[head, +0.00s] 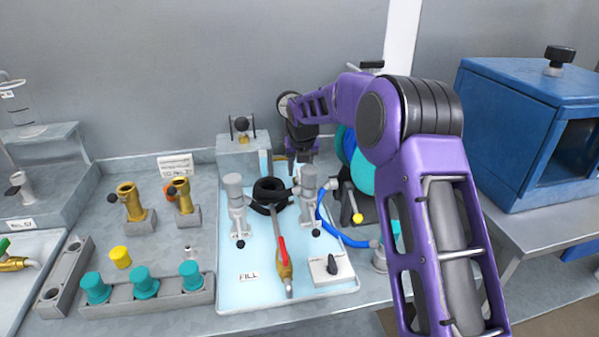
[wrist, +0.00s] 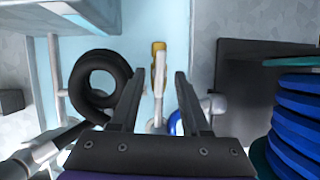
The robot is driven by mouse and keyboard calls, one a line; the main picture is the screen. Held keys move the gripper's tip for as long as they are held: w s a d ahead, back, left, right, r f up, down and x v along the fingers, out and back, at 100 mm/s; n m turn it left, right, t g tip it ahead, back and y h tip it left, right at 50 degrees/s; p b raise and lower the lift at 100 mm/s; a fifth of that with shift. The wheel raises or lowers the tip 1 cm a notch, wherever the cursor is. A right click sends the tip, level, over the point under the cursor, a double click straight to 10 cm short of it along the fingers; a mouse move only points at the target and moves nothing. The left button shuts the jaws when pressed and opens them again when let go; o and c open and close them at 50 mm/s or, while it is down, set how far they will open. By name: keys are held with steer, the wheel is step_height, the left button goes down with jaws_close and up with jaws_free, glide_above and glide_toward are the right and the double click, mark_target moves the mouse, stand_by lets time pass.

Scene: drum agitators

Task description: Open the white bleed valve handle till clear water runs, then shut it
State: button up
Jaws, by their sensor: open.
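The white bleed valve handle (wrist: 159,78) shows in the wrist view as a narrow pale bar running up to a small brass body (wrist: 158,47). My gripper (wrist: 158,74) is open, with one dark finger to each side of the handle in the picture. I cannot tell how far the fingertips are from it, and I see no contact. In the head view my gripper (head: 303,158) points down at the back of the light-blue tray (head: 240,295), and the white handle cannot be made out there. No running water can be seen.
A black hose coil (head: 270,190) lies left of my gripper, between two grey upright fittings (head: 235,197) (head: 309,190). A red-handled brass valve (head: 284,265) lies in front. Teal and blue discs (wrist: 300,120) stand close on the right. A blue cabinet (head: 510,140) stands further right.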

steer(key=shift+w+f, duration=0.25)
steer(key=shift+f, duration=0.25)
jaws_close()
